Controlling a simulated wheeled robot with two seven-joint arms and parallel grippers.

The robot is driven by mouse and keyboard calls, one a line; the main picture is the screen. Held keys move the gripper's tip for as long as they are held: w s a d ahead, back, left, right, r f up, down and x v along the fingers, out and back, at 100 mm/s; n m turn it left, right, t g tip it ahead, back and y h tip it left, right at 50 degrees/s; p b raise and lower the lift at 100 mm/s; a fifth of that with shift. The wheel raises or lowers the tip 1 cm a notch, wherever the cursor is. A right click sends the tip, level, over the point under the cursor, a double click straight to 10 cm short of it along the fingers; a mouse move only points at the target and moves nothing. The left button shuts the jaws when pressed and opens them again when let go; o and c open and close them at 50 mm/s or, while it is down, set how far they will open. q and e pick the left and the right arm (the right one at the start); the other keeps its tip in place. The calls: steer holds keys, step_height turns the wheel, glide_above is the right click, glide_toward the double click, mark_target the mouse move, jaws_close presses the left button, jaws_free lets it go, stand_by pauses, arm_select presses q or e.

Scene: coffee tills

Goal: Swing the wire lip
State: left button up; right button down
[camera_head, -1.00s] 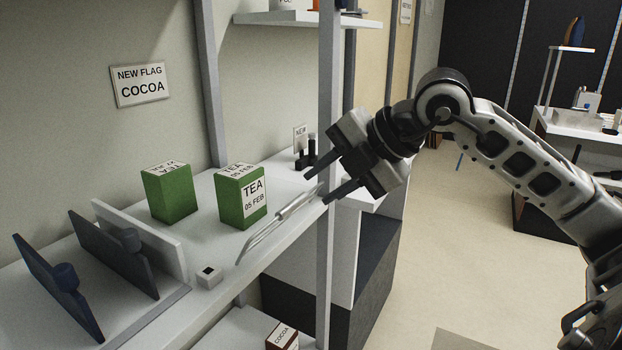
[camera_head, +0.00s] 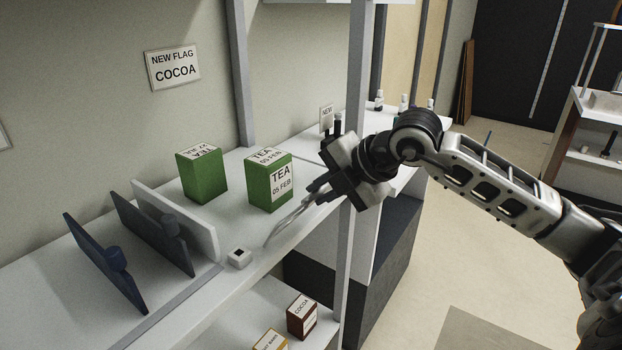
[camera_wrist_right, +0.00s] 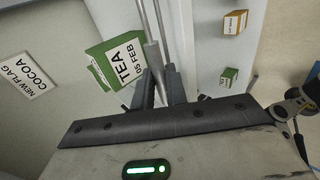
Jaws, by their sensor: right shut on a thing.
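The wire lip (camera_head: 284,224) is a thin pale metal loop along the front edge of the upper shelf, in front of the green tea boxes. My right gripper (camera_head: 316,191) is at its right end, beside the grey shelf post, and is shut on it. In the right wrist view the wire lip (camera_wrist_right: 150,42) runs up from between the dark fingers (camera_wrist_right: 162,84), with a thicker grey sleeve near them. The fingers hide the exact grip. My left gripper is not in view.
Two green tea boxes, a front one (camera_head: 270,186) and a rear one (camera_head: 202,177), stand behind the wire. Upright dividers (camera_head: 104,262) and a small white block (camera_head: 239,258) are to the left. A cocoa box (camera_head: 301,316) sits on the lower shelf. Open floor lies right.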

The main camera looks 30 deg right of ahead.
steer(key=shift+w+a+r+p, duration=0.2)
steer(key=shift+w+r+p, duration=0.3)
steer(key=shift+w+p, duration=0.05)
steer(key=shift+w+f, duration=0.15)
steer(key=shift+a, duration=0.1)
steer(key=shift+w+a+r+p, duration=0.1)
steer(key=shift+w+a+p, duration=0.05)
steer(key=shift+w+p, duration=0.15)
steer(key=shift+w+a+r+p, duration=0.1)
steer(key=shift+w+p, duration=0.05)
steer(key=shift+w, duration=0.25)
steer(key=c, duration=1.3)
jaws_free()
steer(key=shift+f, duration=0.1)
